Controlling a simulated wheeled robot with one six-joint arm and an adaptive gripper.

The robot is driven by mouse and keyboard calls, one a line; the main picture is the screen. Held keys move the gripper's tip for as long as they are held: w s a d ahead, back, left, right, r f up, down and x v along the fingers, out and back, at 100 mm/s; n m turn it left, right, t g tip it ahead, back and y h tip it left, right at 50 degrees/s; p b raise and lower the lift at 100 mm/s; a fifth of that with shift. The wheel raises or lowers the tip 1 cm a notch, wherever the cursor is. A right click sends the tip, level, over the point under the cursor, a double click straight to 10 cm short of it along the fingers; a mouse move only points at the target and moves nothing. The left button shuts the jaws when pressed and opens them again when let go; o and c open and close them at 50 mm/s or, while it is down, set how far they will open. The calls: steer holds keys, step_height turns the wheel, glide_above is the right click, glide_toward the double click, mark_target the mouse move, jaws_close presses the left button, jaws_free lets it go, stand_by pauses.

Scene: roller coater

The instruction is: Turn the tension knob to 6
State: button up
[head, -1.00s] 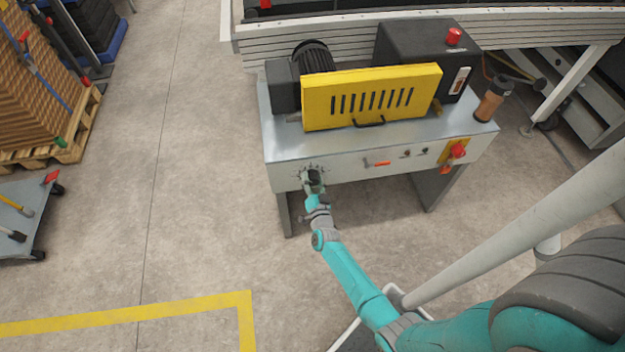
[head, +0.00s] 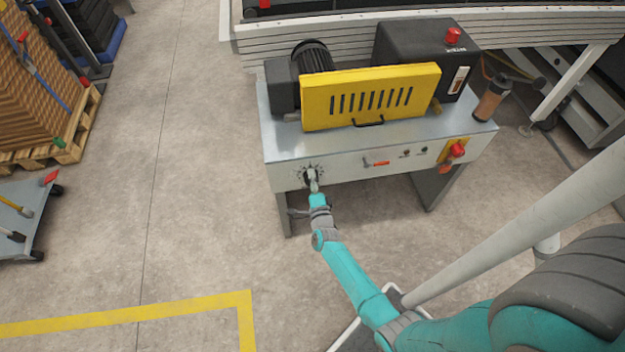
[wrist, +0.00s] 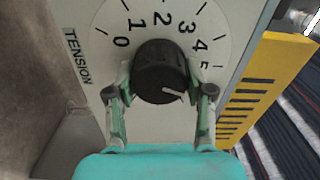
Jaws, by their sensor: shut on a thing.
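The black tension knob (wrist: 160,72) sits on a white dial (wrist: 108,18) numbered 0 to 5 in view, beside the printed word TENSION. Its white pointer mark points to the lower right, past the 5, toward the right finger. Any number beyond 5 is hidden behind that finger. My gripper (wrist: 160,92) has one finger on each side of the knob and is shut on it. In the head view my gripper (head: 314,184) is at the knob (head: 310,175) on the left of the machine's front panel.
The grey machine (head: 285,150) has a yellow slotted guard (head: 370,96) on top. Right of the knob are a red-handled lever (head: 378,163), small switches and a red button on a yellow plate (head: 456,152). Open floor (head: 200,200) lies to the left.

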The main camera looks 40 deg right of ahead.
steer(key=shift+m, duration=0.8)
steer(key=o, duration=1.2)
steer(key=shift+d, duration=0.1)
steer(key=shift+c, duration=0.2)
steer(key=v, duration=1.2)
